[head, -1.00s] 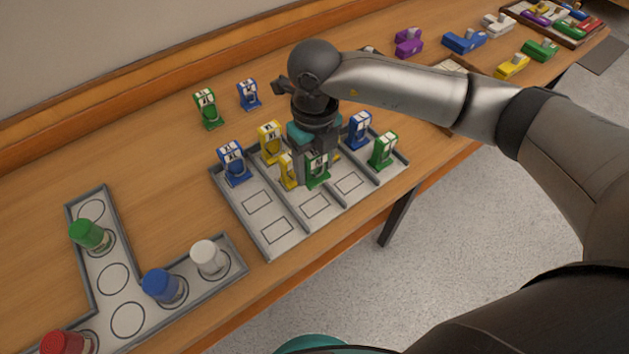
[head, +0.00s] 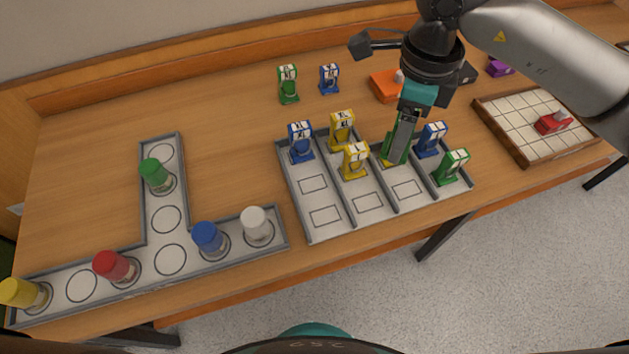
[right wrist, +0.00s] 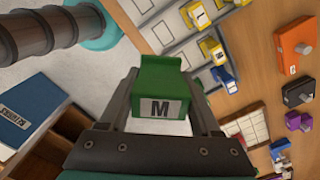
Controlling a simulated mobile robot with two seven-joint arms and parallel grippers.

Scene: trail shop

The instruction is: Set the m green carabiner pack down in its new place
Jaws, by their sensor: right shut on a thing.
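The m green carabiner pack (right wrist: 160,88) is between the fingers of my right gripper (head: 398,145); its white label reads M in the right wrist view. In the head view my right gripper is shut on the pack over the third column of the grey divided tray (head: 325,238). Fingers and pack overlap there, so the gap beneath is unclear. A yellow piece shows partly behind them. The tray also holds a blue pack (head: 300,145), yellow packs (head: 342,130) (head: 355,162), another blue pack (head: 431,140) and a green pack (head: 452,168). My left gripper is out of view.
Outlined slots at the tray's front are empty. Another green pack (head: 288,84) and blue pack (head: 329,79) stand behind the tray. An orange object (head: 386,87) lies behind my gripper. A grid board (head: 520,130) is right; a grey T-shaped tray (head: 165,200) with capped bottles is left.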

